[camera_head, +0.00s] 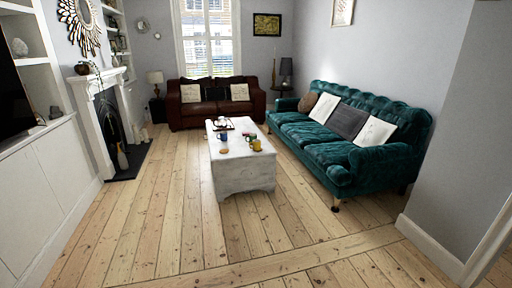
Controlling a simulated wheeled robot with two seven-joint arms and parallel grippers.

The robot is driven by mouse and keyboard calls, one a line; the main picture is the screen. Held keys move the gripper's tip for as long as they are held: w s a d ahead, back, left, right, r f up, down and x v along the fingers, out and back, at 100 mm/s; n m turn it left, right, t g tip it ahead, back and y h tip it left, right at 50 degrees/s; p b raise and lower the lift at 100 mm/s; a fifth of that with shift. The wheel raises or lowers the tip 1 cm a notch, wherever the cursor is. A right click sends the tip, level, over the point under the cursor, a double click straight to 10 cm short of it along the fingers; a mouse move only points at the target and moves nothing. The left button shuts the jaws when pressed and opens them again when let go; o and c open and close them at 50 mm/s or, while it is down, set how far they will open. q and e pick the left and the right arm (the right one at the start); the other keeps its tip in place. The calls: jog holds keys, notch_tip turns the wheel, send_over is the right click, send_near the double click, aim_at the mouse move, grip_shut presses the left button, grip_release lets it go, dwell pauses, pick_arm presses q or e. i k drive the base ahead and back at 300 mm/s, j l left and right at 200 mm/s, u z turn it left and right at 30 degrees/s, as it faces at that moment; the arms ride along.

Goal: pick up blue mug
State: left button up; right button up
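A small blue mug (222,137) stands on top of the white chest-like coffee table (240,173) in the middle of the room, left of the tabletop's centre. A yellow mug (257,145) stands to its right, nearer the table's right edge. Another small item lies between and behind them, too small to tell clearly. Neither of my grippers shows in the head view.
A green sofa (335,148) stands along the right, a dark red sofa (205,115) at the back. A tray (221,124) sits on the table's far end. A fireplace (110,120) is at left. The floorboards (235,235) before the table are clear.

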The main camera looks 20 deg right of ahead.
aim_at(222, 136)
jog(key=u, duration=0.35)
jog(key=i, duration=5.85)
jog(key=i+j+z, duration=0.15)
jog(key=i+z, duration=0.25)
jog(key=i+j+z, duration=0.4)
jog(key=i, duration=0.2)
jog(key=i+j+z, duration=0.85)
jog(key=j, duration=0.2)
jog(key=k, duration=0.05)
